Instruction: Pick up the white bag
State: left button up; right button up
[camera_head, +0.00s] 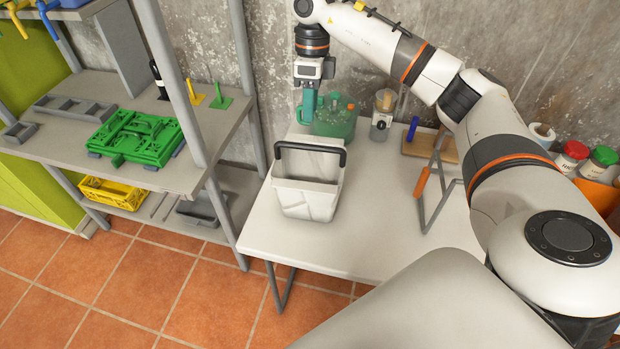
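The white bag (308,198) looks like a stiff, open-topped carrier with a dark handle arched over it. It stands upright on the white table (385,225), near its left end. My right gripper (308,108) points down above and behind the bag's handle, apart from it as far as I can tell. Its teal fingers show edge-on, so I cannot tell whether they are open or shut. No bag part is seen between them. My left gripper is not in view.
A green container (336,118) stands behind the bag, close to my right gripper. A jar (382,115) and a wooden block (430,146) are to its right. A grey shelf (175,178) with green crates (135,137) stands at the left. The table's front middle is clear.

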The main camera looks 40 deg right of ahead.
aim_at(308, 146)
jog(key=f, duration=0.2)
jog(key=f+p, duration=0.1)
jog(key=a+f, duration=0.1)
jog(key=f, duration=0.1)
jog(key=shift+s+f+p, duration=0.35)
notch_tip(308, 146, down, 4)
jog(key=shift+s+a+f+p, duration=0.1)
jog(key=shift+a+f+p, duration=0.05)
jog(key=shift+p, duration=1.1)
jog(key=shift+f, duration=0.5)
grip_shut()
